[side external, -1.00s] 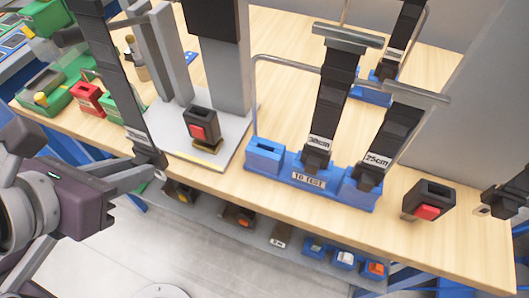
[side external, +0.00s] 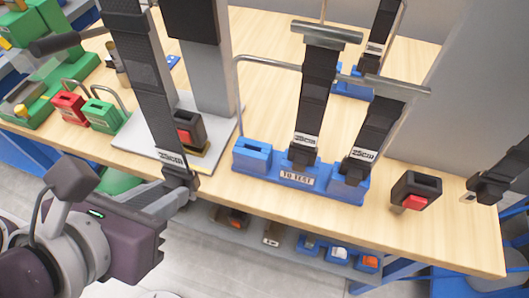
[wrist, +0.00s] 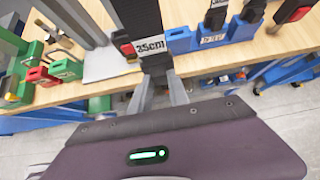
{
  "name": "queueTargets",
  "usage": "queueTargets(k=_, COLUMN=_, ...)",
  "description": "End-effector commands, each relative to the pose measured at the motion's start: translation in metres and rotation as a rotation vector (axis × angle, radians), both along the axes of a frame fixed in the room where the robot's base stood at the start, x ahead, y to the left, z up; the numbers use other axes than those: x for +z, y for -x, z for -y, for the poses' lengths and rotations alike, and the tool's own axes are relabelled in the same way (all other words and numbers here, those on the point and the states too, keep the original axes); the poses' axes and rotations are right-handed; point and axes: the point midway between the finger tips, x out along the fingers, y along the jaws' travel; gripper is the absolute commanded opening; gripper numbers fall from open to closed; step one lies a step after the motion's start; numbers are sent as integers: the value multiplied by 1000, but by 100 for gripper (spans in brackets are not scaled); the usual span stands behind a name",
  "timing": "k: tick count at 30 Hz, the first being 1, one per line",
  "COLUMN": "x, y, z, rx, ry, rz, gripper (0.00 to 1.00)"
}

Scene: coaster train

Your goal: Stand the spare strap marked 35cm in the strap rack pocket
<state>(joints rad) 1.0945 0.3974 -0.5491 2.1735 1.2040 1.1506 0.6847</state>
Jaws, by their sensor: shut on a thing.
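A black strap (side external: 155,95) with a white tag hangs upright in my gripper (side external: 183,188), which is shut on its lower end at the bench's front edge. In the wrist view the tag on this strap (wrist: 150,47) reads 35cm. The blue rack (side external: 297,179) labelled TO TEST stands on the bench to the right of my gripper. Its left pocket (side external: 252,147) is empty. Two black straps, a middle one (side external: 315,95) and a right one (side external: 373,130), stand in its other pockets. The held strap is apart from the rack.
A buckle with a red button (side external: 190,130) sits on a grey plate behind the held strap. Another red-button buckle (side external: 413,192) lies right of the rack. Wire frames and a metal bar (side external: 395,85) rise over the rack. Red and green padlock-like blocks (side external: 100,115) stand at left.

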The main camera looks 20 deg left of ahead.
Motion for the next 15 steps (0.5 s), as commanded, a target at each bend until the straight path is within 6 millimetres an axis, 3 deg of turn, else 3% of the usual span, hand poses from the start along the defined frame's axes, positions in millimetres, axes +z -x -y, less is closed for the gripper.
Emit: queueTargets(k=15, x=0, y=0, z=48, rx=-1, ry=-1, rz=0, gripper=0)
